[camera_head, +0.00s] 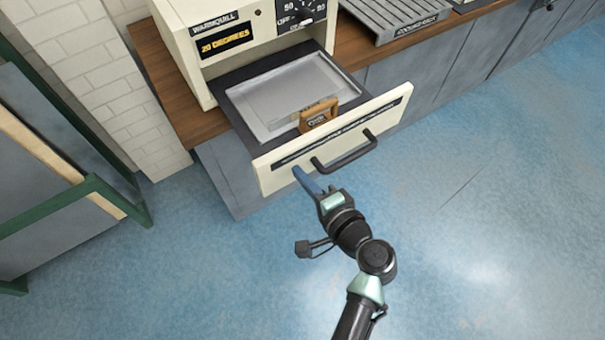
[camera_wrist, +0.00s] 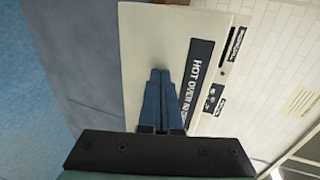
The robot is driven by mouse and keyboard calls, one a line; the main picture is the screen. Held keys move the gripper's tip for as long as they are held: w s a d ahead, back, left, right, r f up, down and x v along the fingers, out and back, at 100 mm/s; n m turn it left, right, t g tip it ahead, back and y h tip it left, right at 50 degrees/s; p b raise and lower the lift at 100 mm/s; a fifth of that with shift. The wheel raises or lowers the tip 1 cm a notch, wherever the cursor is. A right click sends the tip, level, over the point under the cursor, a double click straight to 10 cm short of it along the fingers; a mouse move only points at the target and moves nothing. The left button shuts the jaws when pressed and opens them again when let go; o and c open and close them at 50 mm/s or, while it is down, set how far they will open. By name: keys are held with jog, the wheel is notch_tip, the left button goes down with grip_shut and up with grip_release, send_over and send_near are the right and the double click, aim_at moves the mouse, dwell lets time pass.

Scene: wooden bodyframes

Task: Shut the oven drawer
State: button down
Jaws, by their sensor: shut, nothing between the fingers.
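The oven drawer (camera_head: 283,165) is pulled out of the cream oven (camera_head: 188,52). Its cream front has a dark label strip and a dark bar handle (camera_head: 345,152). In the wrist view the drawer front (camera_wrist: 150,40) stands ahead, with a black label reading "HOT OVER". A metal tray (camera_head: 285,90) and a small brown block (camera_head: 318,116) lie in the drawer. My gripper (camera_head: 299,172) is shut and empty, its blue fingers pointing at the lower left part of the drawer front, left of the handle. The fingertips (camera_wrist: 158,73) look close to the front; I cannot tell whether they touch.
The oven stands on a wooden counter (camera_head: 165,95) above grey-blue cabinets (camera_head: 385,85). A grey ridged rack (camera_head: 395,15) lies on the counter to the right. A green-framed panel (camera_head: 60,185) stands at left. The blue floor (camera_head: 480,220) is clear at right.

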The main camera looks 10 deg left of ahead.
aim_at(241, 98)
jog(key=w+a+b, duration=1)
jog(key=w+a, duration=1)
jog(key=shift+w+a+f+b, duration=0.1)
jog(key=shift+a+f+b, duration=0.05)
jog(key=shift+b, duration=0.15)
jog(key=shift+w+a, duration=0.15)
jog(key=shift+w, duration=0.05)
jog(key=shift+a+r, duration=0.1)
jog(key=shift+r, duration=0.25)
jog(key=shift+w+r, duration=0.1)
